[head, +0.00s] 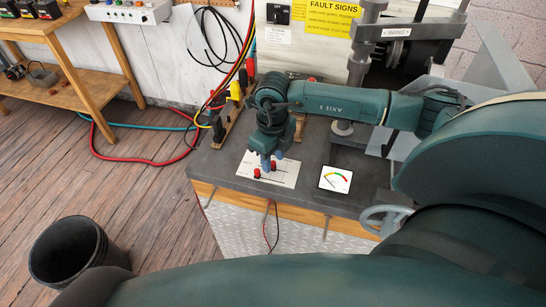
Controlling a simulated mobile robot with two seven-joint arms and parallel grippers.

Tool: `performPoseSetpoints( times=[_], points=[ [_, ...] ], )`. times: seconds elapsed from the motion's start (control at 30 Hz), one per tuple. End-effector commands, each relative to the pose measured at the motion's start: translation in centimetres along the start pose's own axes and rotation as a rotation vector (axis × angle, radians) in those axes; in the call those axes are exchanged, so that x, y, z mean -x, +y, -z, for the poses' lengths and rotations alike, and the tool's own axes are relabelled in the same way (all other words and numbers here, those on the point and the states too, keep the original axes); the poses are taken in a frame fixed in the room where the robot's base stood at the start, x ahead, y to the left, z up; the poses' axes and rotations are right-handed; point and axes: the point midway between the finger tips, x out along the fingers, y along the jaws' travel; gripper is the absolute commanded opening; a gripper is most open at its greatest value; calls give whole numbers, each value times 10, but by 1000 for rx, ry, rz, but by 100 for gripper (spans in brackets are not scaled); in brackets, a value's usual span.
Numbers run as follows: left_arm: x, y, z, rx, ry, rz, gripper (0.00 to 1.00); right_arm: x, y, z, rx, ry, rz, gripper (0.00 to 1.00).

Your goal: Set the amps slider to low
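A white slider panel (286,179) lies on the dark bench top near its front left edge. Two red knobs show on it: a left red knob (257,173) and a right red knob (273,166). The panel lettering is too small to read, so I cannot tell which knob is the amps slider. My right gripper (271,163) points down over the panel, with its blue-grey fingertips close to the right knob. I cannot tell whether the fingers touch or grip it. My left gripper is not in view.
A meter (335,180) with a coloured scale sits right of the panel. A grey handwheel (384,219) is at the bench front. Cables and clamps (236,92) line the bench's left side. A black bin (72,251) stands on the floor. A wooden table (86,75) is at upper left.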

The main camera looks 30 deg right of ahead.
Motion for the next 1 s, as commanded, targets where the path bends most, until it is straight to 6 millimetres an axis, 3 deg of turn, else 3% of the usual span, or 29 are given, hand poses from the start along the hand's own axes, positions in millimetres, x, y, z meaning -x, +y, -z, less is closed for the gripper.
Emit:
performPoseSetpoints(
  times=[0.1, 0.53, 1.0],
  points=[
    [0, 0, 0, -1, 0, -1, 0, 0, 0, 0, 0, 0, 0, 35],
    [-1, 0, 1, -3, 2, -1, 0, 1, 0, 0, 0, 0, -1, 0],
    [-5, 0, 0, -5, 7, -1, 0, -1, -1, -5, 0, -2, 0, 0]
  ],
)
